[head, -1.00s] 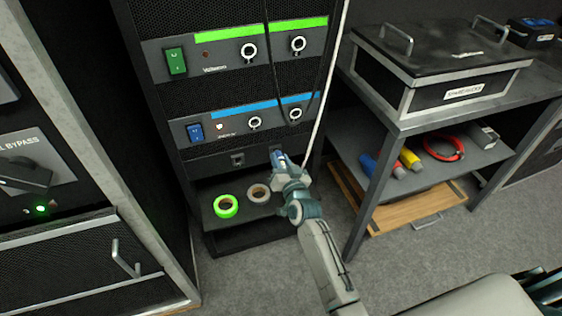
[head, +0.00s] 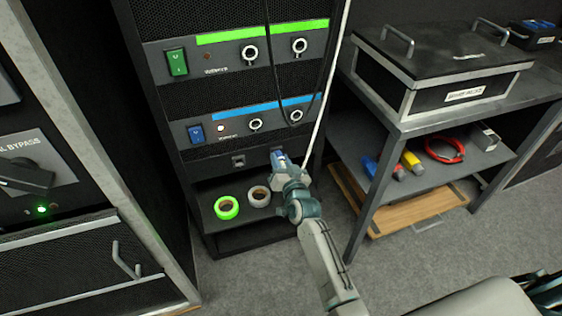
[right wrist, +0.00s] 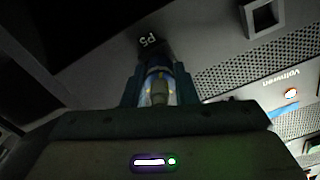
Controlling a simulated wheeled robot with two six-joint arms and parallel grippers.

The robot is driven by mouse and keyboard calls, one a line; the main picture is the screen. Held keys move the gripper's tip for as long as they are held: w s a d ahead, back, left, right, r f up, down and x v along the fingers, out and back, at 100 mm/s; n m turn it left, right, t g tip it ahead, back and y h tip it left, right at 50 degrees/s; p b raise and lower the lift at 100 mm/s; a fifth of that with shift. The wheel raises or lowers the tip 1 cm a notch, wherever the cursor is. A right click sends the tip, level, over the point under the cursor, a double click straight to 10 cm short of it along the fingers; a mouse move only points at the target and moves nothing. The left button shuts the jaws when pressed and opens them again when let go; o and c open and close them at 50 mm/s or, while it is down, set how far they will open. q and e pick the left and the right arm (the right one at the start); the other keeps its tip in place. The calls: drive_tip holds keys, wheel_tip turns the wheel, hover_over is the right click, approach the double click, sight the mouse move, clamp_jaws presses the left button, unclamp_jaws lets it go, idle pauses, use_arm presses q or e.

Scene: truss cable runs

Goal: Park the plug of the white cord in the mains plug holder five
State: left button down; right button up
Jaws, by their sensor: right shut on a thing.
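My right gripper (head: 279,160) is at the lower grey panel of the rack, at the panel's right end. In the right wrist view its fingers (right wrist: 159,92) are shut on the plug (right wrist: 157,84), which shows blue and pale between them. A dark piece marked P5 (right wrist: 150,41) is directly in front of the plug. The plug's front end is hidden, so I cannot tell how deep it sits in the holder. The white cord (head: 327,90) hangs down the rack's right side to near the gripper. My left gripper is not in view.
Green tape (head: 227,208) and grey tape (head: 259,196) lie on the shelf below. A dark cable (head: 272,75) hangs in front. A bench (head: 395,125) stands right.

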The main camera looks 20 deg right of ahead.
idle(0.4)
drive_tip(key=o, duration=1.1)
drive_tip(key=shift+s+d+b, duration=0.1)
drive_tip(key=shift+s+b, duration=0.2)
drive_tip(key=shift+s, duration=2.2)
drive_tip(key=shift+s+b, duration=0.45)
drive_tip(key=shift+s, duration=1.55)
